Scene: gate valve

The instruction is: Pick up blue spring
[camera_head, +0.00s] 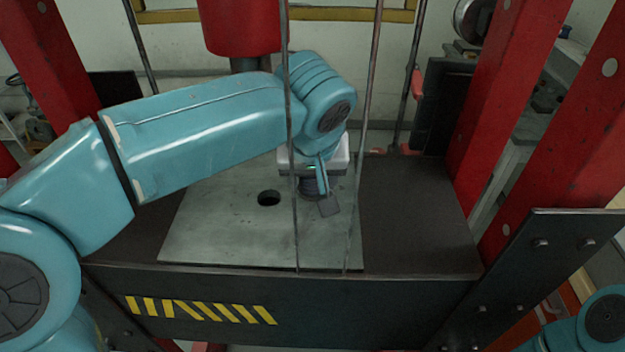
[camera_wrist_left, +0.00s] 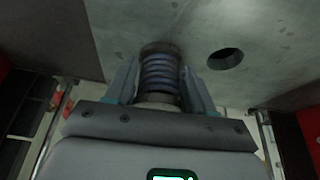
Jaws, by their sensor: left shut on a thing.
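The blue spring (camera_wrist_left: 160,75) is a coil that shows between the two fingers of my left gripper (camera_wrist_left: 160,85) in the left wrist view. The gripper is shut on it, one finger on each side. In the head view the left gripper (camera_head: 323,190) comes down over the right part of the grey plate, and the spring (camera_head: 308,186) is mostly hidden behind its fingers. I cannot tell whether the spring touches the plate. Of my right arm, only a link shows at the lower right of the head view; its gripper is out of view.
The grey metal plate (camera_head: 220,225) has a round hole (camera_head: 269,198) left of the gripper. It lies on a dark press bed (camera_head: 420,225). Thin upright rods and red posts (camera_head: 505,90) stand around it. A red cylinder (camera_head: 240,25) hangs above the back.

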